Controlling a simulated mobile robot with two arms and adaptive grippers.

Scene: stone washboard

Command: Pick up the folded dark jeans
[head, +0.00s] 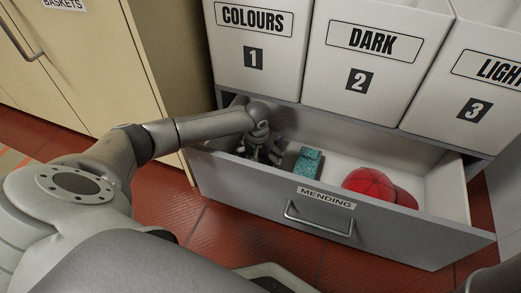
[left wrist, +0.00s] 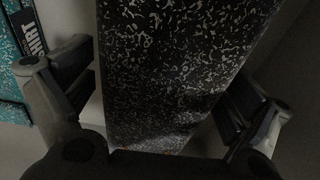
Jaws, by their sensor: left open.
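A black, white-speckled folded item (left wrist: 165,70), which I take to be the dark jeans, fills the middle of the left wrist view. No label shows on it there. In the head view it is mostly hidden behind my left gripper (head: 264,153), in the left end of the open drawer. My left gripper is open, with one finger on each side of the speckled item in the wrist view. Whether the fingers touch it I cannot tell. My right gripper is not in view.
The drawer (head: 400,224) marked MENDING also holds a folded teal item (head: 308,162), labelled SHIRT in the wrist view (left wrist: 12,85), and a red cap (head: 370,185). Bins marked COLOURS (head: 285,55), DARK (head: 395,75) and LIGHT stand above its back. A beige cabinet (head: 110,75) stands left.

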